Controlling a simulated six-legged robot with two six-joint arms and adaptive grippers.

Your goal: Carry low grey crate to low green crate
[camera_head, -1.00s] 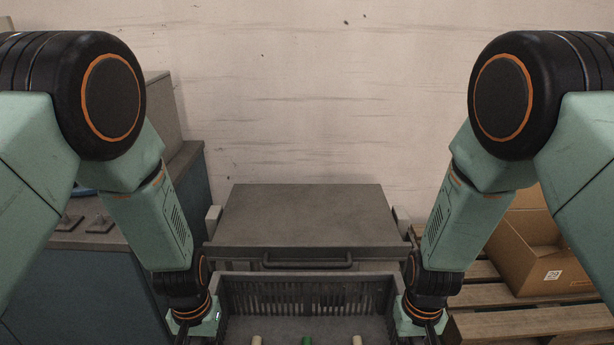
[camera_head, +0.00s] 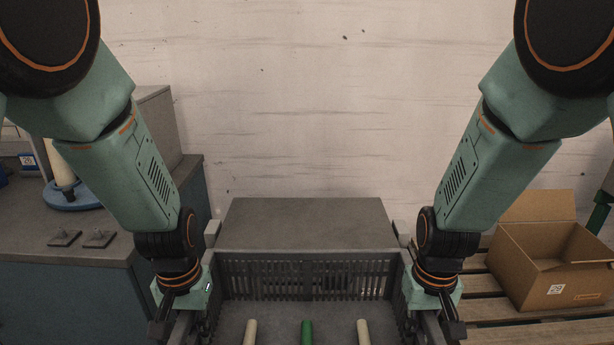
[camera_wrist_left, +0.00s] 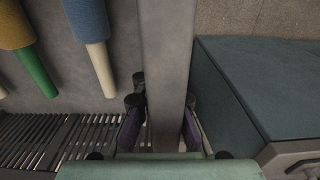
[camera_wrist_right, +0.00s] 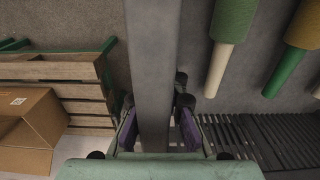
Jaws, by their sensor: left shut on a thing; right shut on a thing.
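The low grey crate (camera_head: 235,275) is at the bottom centre of the head view, with slatted walls. Its near part is cut off by the frame. Inside lie yarn cones with pale and green tubes, such as a green one (camera_head: 307,332); their yarn shows in the wrist views. My left gripper (camera_head: 170,325) is shut on the crate's left rim, which runs between its fingers in the left wrist view (camera_wrist_left: 165,75). My right gripper (camera_head: 447,322) is shut on the right rim, seen likewise in the right wrist view (camera_wrist_right: 152,70). I see no low green crate.
A grey cabinet (camera_head: 305,222) stands just beyond the crate against the wall. At the left is a bench (camera_head: 90,250) with a blue-based cone holder (camera_head: 68,196). At the right, an open carton (camera_head: 565,280) sits on a wooden pallet (camera_head: 510,337). Something green (camera_head: 600,212) shows at the right edge.

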